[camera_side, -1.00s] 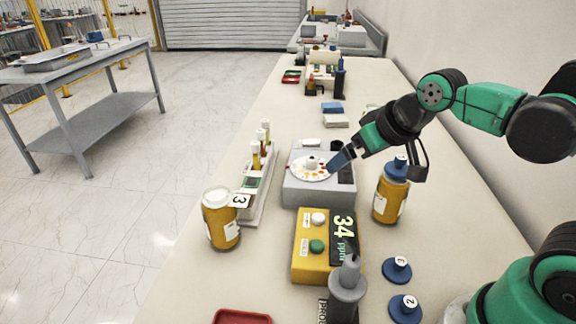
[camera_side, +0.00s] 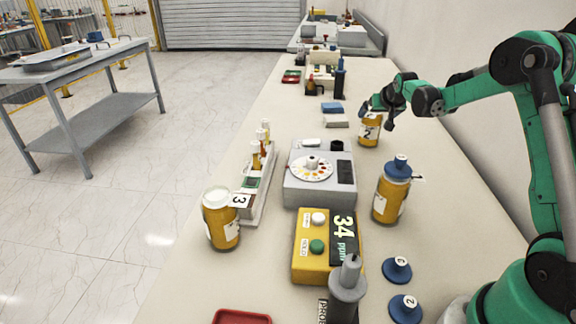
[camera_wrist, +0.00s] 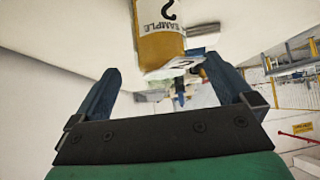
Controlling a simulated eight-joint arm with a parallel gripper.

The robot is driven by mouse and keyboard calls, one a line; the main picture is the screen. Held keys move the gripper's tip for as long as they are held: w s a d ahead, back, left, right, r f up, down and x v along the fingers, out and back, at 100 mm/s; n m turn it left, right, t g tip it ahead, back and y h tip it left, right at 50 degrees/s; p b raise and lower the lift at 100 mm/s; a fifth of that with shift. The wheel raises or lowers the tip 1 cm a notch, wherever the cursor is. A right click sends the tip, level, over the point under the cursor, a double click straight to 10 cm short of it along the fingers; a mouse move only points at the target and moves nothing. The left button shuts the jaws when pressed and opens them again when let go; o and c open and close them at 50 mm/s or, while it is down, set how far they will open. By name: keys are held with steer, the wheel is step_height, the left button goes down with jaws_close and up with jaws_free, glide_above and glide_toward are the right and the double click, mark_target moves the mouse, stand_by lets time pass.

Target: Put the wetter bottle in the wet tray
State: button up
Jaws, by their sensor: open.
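An amber bottle labelled 2 (camera_side: 369,132) stands at the back right of the bench. My gripper (camera_side: 378,112) is at its top. In the wrist view my gripper (camera_wrist: 162,72) is open, and bottle 2 (camera_wrist: 160,30) shows just beyond the fingertips, with nothing clamped. An amber bottle labelled 3 (camera_side: 220,225) stands uncapped at the left edge. A blue-capped amber bottle (camera_side: 390,198) tagged 1 stands at the right. A red tray (camera_side: 241,318) is cut off at the front, and a red and green item (camera_side: 291,76) lies far back. I cannot read which is the wet tray.
A grey tester with a colour dial (camera_side: 318,180) and a yellow meter reading 34 ppm (camera_side: 325,255) fill the middle. A rack of vials (camera_side: 258,180), a grey probe (camera_side: 346,290) and two loose blue caps (camera_side: 397,270) stand around them. Blue and white blocks (camera_side: 332,112) lie near bottle 2.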

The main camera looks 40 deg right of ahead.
mark_target(371, 126)
steer(key=shift+x, duration=2.4)
jaws_close()
